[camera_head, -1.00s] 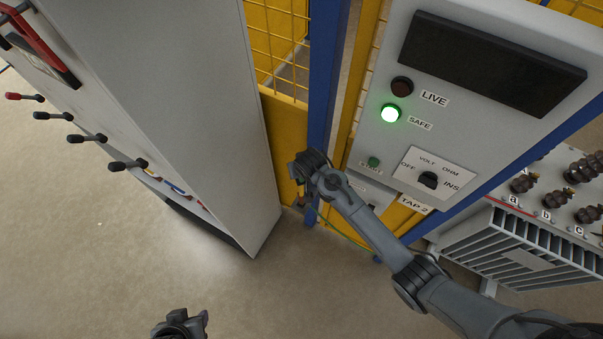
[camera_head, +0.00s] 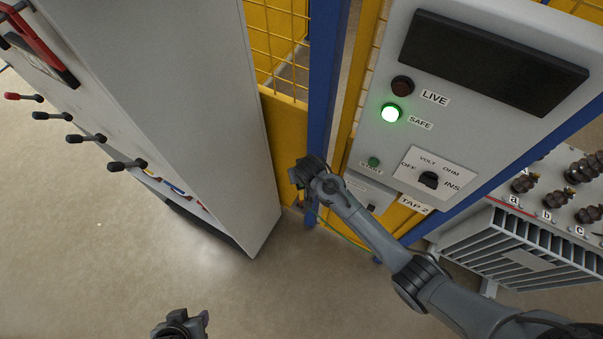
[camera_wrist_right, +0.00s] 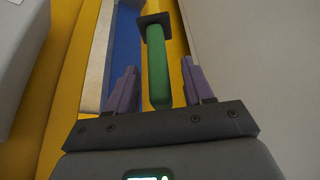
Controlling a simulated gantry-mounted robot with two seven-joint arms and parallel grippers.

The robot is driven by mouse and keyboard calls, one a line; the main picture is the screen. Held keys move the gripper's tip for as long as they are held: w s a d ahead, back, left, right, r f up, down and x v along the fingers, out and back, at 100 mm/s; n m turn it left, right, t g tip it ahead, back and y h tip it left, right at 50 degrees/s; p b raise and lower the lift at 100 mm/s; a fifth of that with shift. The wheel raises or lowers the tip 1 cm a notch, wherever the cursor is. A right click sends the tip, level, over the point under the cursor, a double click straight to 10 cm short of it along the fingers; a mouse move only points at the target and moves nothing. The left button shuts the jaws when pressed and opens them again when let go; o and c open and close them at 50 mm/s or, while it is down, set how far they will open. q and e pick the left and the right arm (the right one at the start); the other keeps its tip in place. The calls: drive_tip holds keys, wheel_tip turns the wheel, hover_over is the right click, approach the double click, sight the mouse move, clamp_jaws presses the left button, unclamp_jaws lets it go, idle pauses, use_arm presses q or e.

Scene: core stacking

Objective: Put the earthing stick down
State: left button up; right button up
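The earthing stick's green handle (camera_wrist_right: 158,65) stands between the fingers of my right gripper (camera_wrist_right: 161,78) in the right wrist view. A dark square guard sits at its far end, with a yellow part beyond. The purple fingers are spread, with a gap showing on each side of the handle. In the head view, my right wrist (camera_head: 312,172) is beside the blue post and its fingers are hidden. My left gripper (camera_head: 182,325) is at the bottom edge, away from the stick, and its fingers cannot be made out.
A grey cabinet (camera_head: 190,110) with levers stands left of my right arm. A blue post (camera_head: 325,80) and yellow mesh fence (camera_head: 276,45) are behind. The control panel (camera_head: 480,125), with its green SAFE lamp (camera_head: 390,113) lit, is at right. Bare floor (camera_head: 90,250) lies at lower left.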

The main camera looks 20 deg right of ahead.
drive_tip(key=shift+s+r, duration=0.1)
drive_tip(key=shift+r, duration=0.35)
drive_tip(key=d+p+v, duration=0.1)
drive_tip(key=p+v, duration=0.1)
drive_tip(key=v, duration=0.9)
drive_tip(key=s+d+r+n, duration=0.1)
drive_tip(key=s+d, duration=0.1)
drive_tip(key=s, duration=1.1)
drive_tip(key=s+d+r+n+g, duration=0.1)
drive_tip(key=s+d+n, duration=0.1)
drive_tip(key=s, duration=1.1)
drive_tip(key=shift+s+g+y, duration=0.3)
drive_tip(key=shift+y, duration=0.1)
